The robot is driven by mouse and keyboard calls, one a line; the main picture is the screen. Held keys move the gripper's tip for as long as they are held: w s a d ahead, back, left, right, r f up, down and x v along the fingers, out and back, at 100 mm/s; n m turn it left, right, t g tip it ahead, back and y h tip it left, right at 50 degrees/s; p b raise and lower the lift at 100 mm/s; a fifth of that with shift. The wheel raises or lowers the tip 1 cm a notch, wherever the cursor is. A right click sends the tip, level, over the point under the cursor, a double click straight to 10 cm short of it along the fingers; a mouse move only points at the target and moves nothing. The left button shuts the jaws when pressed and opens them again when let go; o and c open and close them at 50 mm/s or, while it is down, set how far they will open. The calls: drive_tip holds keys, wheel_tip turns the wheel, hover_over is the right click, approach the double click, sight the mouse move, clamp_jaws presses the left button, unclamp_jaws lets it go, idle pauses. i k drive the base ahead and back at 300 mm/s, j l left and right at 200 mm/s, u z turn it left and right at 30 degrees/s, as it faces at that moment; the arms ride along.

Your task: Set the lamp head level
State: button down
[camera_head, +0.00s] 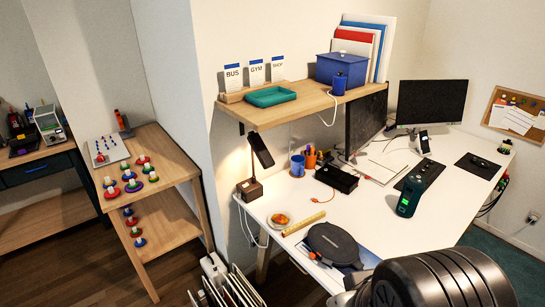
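A small desk lamp stands at the left end of the white desk, against the wall, below the wooden shelf. Its brown block base (250,190) is on the desk and a thin stem rises from it. The dark, flat lamp head (262,150) is tilted steeply, its right end lower than its left. A warm glow shows on the wall and base beside it. A dark, ribbed part of my arm fills the bottom right, well apart from the lamp. My gripper is not in view.
The wooden shelf (305,103) overhangs the lamp closely. A blue mug (297,165), pen holder and black box (336,179) stand to its right. A small plate (279,220), a rolled tube (303,224) and a round black case (335,244) lie nearer the front.

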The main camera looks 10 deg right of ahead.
sight(255, 141)
drive_tip(key=i+l, duration=0.15)
drive_tip(key=i, duration=0.4)
drive_tip(key=i+l+z, duration=0.1)
drive_tip(key=i, duration=0.45)
drive_tip(key=l, duration=0.1)
